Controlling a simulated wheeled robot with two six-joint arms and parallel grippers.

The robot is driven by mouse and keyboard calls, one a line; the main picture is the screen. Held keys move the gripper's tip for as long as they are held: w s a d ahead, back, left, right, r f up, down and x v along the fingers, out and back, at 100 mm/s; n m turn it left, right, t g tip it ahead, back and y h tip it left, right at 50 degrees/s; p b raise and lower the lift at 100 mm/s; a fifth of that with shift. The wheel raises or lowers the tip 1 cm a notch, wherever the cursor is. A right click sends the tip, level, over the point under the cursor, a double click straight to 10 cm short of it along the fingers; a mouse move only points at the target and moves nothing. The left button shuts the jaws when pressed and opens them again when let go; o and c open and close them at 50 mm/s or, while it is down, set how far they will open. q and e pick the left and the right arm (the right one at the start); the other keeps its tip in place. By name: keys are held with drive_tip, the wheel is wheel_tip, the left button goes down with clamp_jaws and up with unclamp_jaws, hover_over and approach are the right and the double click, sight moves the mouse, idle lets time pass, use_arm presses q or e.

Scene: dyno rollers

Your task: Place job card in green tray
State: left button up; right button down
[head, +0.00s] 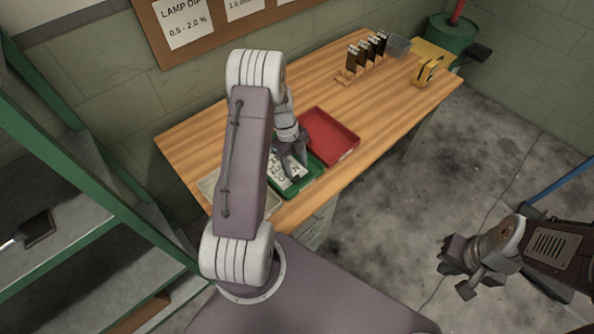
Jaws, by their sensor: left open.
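The green tray (313,173) sits near the front edge of the wooden table. The job card (282,172), white with dark print, lies in the green tray, partly hidden by my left gripper and arm. My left gripper (294,168) is open and sits right over the card, inside the tray's outline. I cannot tell whether its fingers touch the card. My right gripper (464,284) hangs over the floor at the lower right, away from the table. I cannot clearly see how its jaws stand.
A red tray (331,136) stands right beside the green tray, and a pale tray (208,186) lies to its left. A rack of dark cards (366,52), a grey bin (398,46) and a yellow device (427,70) stand at the far end. Green shelving (75,150) is at left.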

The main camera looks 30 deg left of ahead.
use_arm(q)
drive_tip(key=s+v, duration=0.1)
drive_tip(key=v, duration=0.8)
drive_tip(key=s+d+r+n+t+y, duration=0.2)
drive_tip(key=s+d+n, duration=1)
drive_tip(key=n, duration=0.9)
drive_tip(key=shift+d+r, duration=0.45)
drive_tip(key=shift+d, duration=0.6)
